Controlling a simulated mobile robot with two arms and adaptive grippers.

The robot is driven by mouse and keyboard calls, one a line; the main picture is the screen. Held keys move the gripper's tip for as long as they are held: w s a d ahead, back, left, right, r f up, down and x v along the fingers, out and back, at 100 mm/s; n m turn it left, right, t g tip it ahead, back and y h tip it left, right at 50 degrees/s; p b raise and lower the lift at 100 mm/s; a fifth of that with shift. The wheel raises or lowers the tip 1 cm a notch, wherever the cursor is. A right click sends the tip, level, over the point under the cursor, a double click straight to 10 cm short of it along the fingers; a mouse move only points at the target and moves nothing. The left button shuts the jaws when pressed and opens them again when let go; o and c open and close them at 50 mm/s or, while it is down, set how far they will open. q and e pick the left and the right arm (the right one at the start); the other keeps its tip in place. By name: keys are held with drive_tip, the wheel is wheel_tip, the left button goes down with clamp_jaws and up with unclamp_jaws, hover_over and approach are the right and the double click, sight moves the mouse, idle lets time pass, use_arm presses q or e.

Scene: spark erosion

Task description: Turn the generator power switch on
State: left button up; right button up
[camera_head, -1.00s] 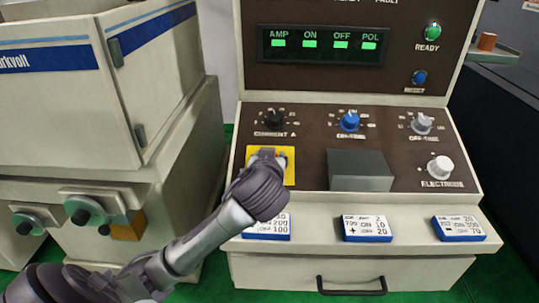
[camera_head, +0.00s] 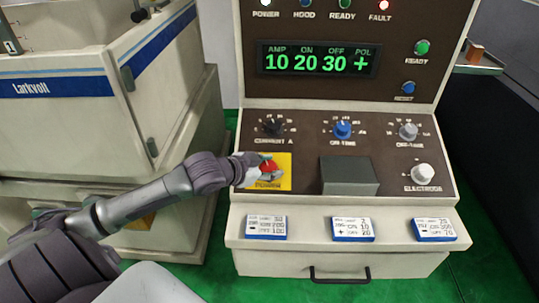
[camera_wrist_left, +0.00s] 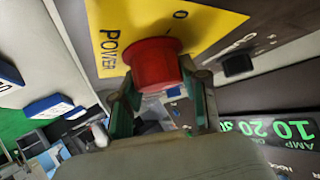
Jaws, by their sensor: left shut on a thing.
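The generator's power switch is a red knob (camera_head: 270,167) on a yellow plate (camera_head: 284,183) marked POWER, at the lower left of the control panel. My left gripper (camera_head: 259,167) reaches it from the left and is shut on it. In the left wrist view, the red knob (camera_wrist_left: 157,64) sits between the two fingers of my left gripper (camera_wrist_left: 158,82). The yellow plate (camera_wrist_left: 205,22) with POWER and a 0 mark lies behind it. The display (camera_head: 318,62) reads 10, 20, 30 and +. The POWER lamp (camera_head: 266,3) looks white and lit. My right gripper is not in view.
A dark grey box (camera_head: 349,176) stands out from the panel right of the switch. Dials (camera_head: 343,130) sit above, and an ELECTRODE knob (camera_head: 424,175) to the right. Several blue-edged cards (camera_head: 352,230) lie on the ledge below. A white machine (camera_head: 60,115) stands at left.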

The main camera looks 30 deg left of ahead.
use_arm(q)
drive_tip(key=shift+a+r+m+g+h+p, duration=0.15)
drive_tip(key=shift+m+g+h+p, duration=0.15)
drive_tip(key=shift+m, duration=0.2)
drive_tip(key=shift+m+g+h, duration=0.4)
drive_tip(key=shift+m+h, duration=0.1)
drive_tip(key=shift+m, duration=0.3)
drive_tip(key=shift+f+m+g+h, duration=0.2)
drive_tip(key=shift+m+g+h, duration=0.25)
drive_tip(key=shift+m, duration=0.55)
drive_tip(key=shift+h, duration=0.25)
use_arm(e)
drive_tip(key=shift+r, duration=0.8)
use_arm(q)
drive_tip(key=shift+s+d+f+m+g, duration=0.1)
drive_tip(key=shift+s+d+m+g, duration=0.1)
drive_tip(key=shift+m+g, duration=0.2)
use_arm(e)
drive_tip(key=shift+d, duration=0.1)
use_arm(q)
drive_tip(key=o, duration=1.2)
drive_tip(key=shift+w, duration=0.15)
drive_tip(key=shift+c, duration=0.2)
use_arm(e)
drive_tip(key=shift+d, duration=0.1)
